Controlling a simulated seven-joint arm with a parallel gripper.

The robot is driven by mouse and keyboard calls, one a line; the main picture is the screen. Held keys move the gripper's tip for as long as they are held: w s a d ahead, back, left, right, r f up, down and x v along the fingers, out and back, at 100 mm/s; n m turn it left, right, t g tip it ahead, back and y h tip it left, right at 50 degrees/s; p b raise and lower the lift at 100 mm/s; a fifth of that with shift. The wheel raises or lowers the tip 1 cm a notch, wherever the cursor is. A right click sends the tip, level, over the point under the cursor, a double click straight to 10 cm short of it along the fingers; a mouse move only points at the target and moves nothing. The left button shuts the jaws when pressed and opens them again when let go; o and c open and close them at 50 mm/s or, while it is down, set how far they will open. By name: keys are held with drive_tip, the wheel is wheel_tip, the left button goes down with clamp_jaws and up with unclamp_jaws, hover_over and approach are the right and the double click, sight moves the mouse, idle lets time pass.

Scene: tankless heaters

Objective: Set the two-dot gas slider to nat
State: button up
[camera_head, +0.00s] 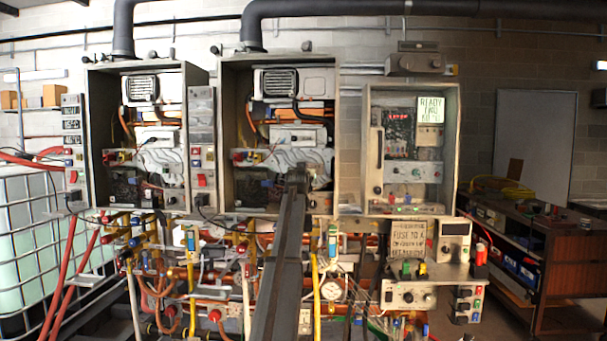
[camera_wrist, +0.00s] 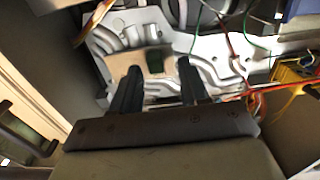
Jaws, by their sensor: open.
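My gripper (camera_head: 297,178) reaches up to the lower inside of the middle open heater cabinet (camera_head: 227,130). In the wrist view my gripper (camera_wrist: 158,66) has two dark fingers spread apart, with nothing held between them. Beyond and between the fingertips is a tan plate (camera_wrist: 120,64) with a small dark green block (camera_wrist: 155,63) on it, against a pale moulded panel (camera_wrist: 215,72). I cannot tell whether this block is the two-dot gas slider. No dots or nat lettering are readable in either view. My arm hides part of the cabinet's lower interior in the head view.
A similar open heater cabinet (camera_head: 91,130) stands at left and a control cabinet (camera_head: 455,150) at right. In the wrist view, cabinet walls flank my gripper closely. Loose red and green wires and a yellow part (camera_wrist: 292,72) lie at right. Pipes and valves crowd below the cabinets.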

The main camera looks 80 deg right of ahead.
drive_tip(key=a, duration=1.2)
drive_tip(key=shift+a, duration=0.1)
